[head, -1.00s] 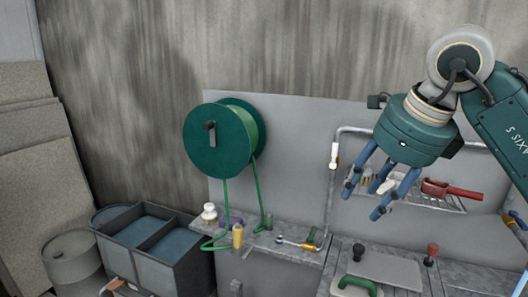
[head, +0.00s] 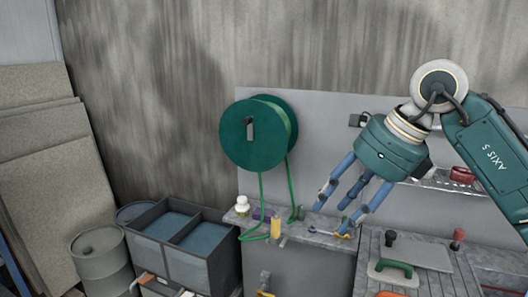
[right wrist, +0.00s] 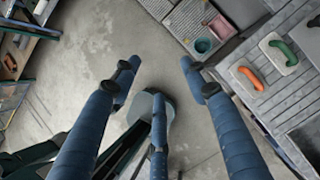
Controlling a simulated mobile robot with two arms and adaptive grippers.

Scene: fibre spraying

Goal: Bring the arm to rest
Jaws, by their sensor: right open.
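My right arm comes in from the right in the head view. Its gripper (head: 334,213) has blue fingers spread apart with nothing between them. It hangs pointing down and left in front of the grey panel and workbench. My left gripper is in neither view.
A green hose reel (head: 252,135) hangs on the panel left of the gripper. A green-handled trowel (head: 390,268) lies on the bench. Grey bins (head: 185,245) and a drum (head: 100,255) stand at left. An orange-handled trowel (right wrist: 250,78) shows in the wrist view.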

